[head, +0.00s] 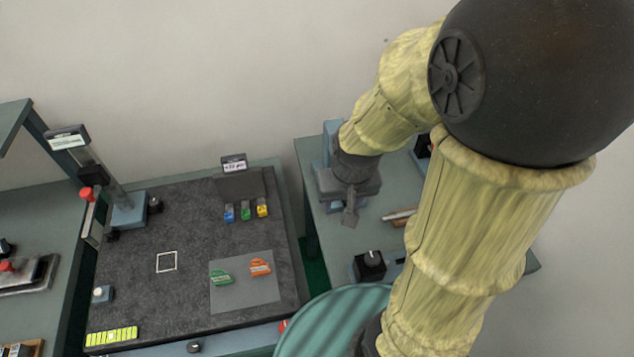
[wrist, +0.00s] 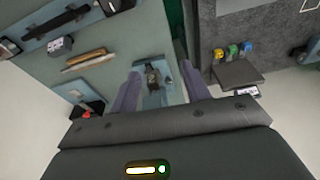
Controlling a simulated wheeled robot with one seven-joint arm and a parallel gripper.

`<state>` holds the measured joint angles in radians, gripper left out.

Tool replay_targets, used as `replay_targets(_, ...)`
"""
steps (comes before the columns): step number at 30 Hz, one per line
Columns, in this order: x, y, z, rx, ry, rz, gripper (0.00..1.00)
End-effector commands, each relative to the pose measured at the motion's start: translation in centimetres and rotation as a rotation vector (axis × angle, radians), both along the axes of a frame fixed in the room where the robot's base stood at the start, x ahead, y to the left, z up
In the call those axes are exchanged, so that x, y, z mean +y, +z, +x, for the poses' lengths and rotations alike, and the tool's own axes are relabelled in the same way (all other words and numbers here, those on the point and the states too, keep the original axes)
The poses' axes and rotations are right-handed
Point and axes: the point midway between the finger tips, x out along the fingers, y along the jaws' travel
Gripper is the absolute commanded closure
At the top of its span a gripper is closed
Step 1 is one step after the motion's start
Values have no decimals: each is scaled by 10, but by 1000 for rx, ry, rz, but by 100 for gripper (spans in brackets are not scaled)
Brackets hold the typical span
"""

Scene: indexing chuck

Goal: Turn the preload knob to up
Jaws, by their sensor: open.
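A dark box with a black knob (head: 370,260) stands near the front of the right-hand bench. A white mark shows at the top of the knob; I cannot read any label naming it as the preload knob. In the head view my gripper (head: 350,208) is above the back of that bench, away from the knob.
A brown-handled tool (head: 398,216) lies on the right-hand bench (head: 318,158), partly hidden by my arm. The left table has a dark mat (head: 195,300) with small coloured blocks, clips and a post stand (head: 128,212). A gap separates the two tables.

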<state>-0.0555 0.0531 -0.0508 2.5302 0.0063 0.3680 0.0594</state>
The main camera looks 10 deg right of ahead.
Motion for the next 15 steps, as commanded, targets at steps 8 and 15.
replay_targets(8, 6, -77, 28, 176, -273, -52, 53)
replay_targets(15, 7, -139, 53, 223, -540, -237, 53)
